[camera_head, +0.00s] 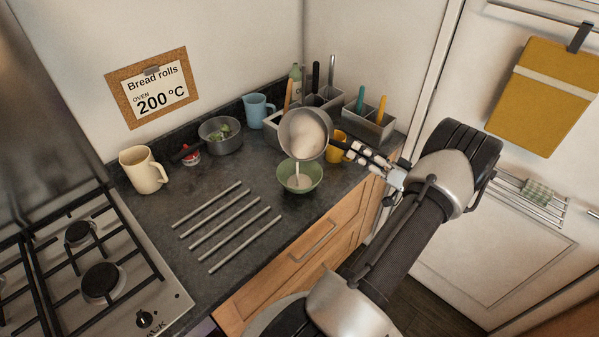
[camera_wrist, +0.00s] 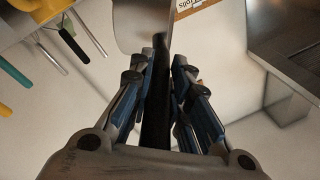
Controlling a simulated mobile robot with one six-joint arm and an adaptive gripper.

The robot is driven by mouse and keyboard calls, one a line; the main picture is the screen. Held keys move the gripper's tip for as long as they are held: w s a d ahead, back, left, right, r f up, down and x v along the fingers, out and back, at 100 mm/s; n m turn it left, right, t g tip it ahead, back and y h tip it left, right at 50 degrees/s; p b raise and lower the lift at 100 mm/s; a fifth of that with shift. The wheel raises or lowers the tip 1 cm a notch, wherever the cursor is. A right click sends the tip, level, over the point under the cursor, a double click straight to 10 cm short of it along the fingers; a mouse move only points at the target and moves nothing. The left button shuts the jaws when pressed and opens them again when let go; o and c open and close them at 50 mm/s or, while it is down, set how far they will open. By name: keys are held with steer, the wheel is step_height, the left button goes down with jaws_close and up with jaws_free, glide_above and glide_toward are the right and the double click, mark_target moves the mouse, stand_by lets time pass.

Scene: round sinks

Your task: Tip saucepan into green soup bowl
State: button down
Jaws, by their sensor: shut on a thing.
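The saucepan (camera_head: 287,130) is grey metal with a dark handle. It is tilted steeply above the green soup bowl (camera_head: 308,184), its open mouth showing pale creamy contents. A thin pale stream runs from its lower rim into the bowl, where some pale stuff shows. The bowl stands upright on the dark counter. My gripper (camera_head: 359,152) is shut on the saucepan's handle, to the right of the pan. In the wrist view the dark handle (camera_wrist: 157,105) runs between my fingers, and part of the pan's outside (camera_wrist: 138,28) shows at the top.
Metal bars (camera_head: 228,225) lie left in front of the bowl. Behind stand a second pan (camera_head: 216,140) with green contents, a blue mug (camera_head: 259,108) and grey utensil boxes (camera_head: 368,125). A yellow mug (camera_head: 336,153) is close right of the saucepan. A cream jug (camera_head: 143,172) and hob are left.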

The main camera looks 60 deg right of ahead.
steer(key=shift+a+r+n+t+y, duration=0.15)
steer(key=shift+a+n+t+y, duration=0.15)
steer(key=shift+n, duration=0.5)
steer(key=shift+a+r+n+t+y, duration=0.1)
steer(key=shift+a+r+n+y, duration=0.2)
steer(key=shift+n, duration=0.5)
stand_by(3.0)
steer(key=shift+f, duration=0.15)
steer(key=shift+d+f+m+g+h, duration=0.1)
steer(key=shift+d+m+g+h, duration=0.1)
steer(key=shift+m, duration=0.4)
steer(key=shift+d+m+g+h, duration=0.1)
steer(key=shift+d+m+h, duration=0.1)
steer(key=shift+m, duration=0.4)
steer(key=d+m+g, duration=0.3)
steer(key=d+m, duration=0.9)
steer(key=m, duration=0.1)
steer(key=shift+w+d+r+m+g, duration=0.15)
steer(key=shift+r+m+g, duration=0.15)
steer(key=shift+r, duration=0.1)
